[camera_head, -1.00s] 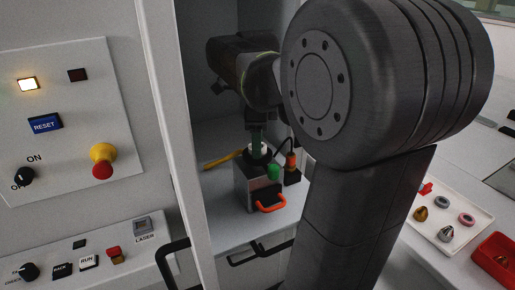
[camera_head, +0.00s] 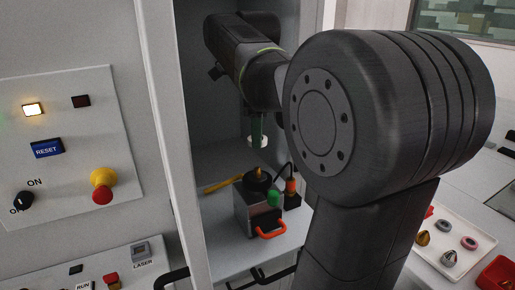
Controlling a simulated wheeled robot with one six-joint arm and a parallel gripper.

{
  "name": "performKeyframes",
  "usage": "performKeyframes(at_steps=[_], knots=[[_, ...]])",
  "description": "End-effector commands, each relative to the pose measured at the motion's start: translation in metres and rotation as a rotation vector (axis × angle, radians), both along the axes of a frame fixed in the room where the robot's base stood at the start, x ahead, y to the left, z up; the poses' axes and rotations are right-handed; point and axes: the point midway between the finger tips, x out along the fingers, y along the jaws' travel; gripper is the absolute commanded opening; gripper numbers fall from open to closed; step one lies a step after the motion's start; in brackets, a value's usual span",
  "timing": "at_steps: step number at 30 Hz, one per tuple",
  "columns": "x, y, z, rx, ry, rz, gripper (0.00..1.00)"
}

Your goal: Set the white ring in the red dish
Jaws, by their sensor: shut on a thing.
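The white ring (camera_head: 258,141) is held up in the air inside the open cabinet. The ring is above and apart from the metal fixture (camera_head: 247,208), which has a dark round top with a brass-coloured post. The red dish (camera_head: 497,274) is at the lower right edge, partly cut off, and its inside is mostly out of view. My arm hides much of the middle of the view.
A white tray (camera_head: 456,228) beside the red dish holds several small rings and metal cones. The fixture has an orange handle (camera_head: 268,231) and a green knob (camera_head: 275,199). The cabinet's left wall (camera_head: 186,150) stands close to my arm. A control panel (camera_head: 60,150) is at left.

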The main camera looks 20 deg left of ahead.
Motion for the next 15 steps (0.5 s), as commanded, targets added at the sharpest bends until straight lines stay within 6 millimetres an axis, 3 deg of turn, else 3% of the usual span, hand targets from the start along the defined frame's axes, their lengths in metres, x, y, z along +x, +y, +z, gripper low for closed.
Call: performKeyframes(at_steps=[15], knots=[[0.000,0.000,0.036,0.000,0.000,0.000,0.17]])
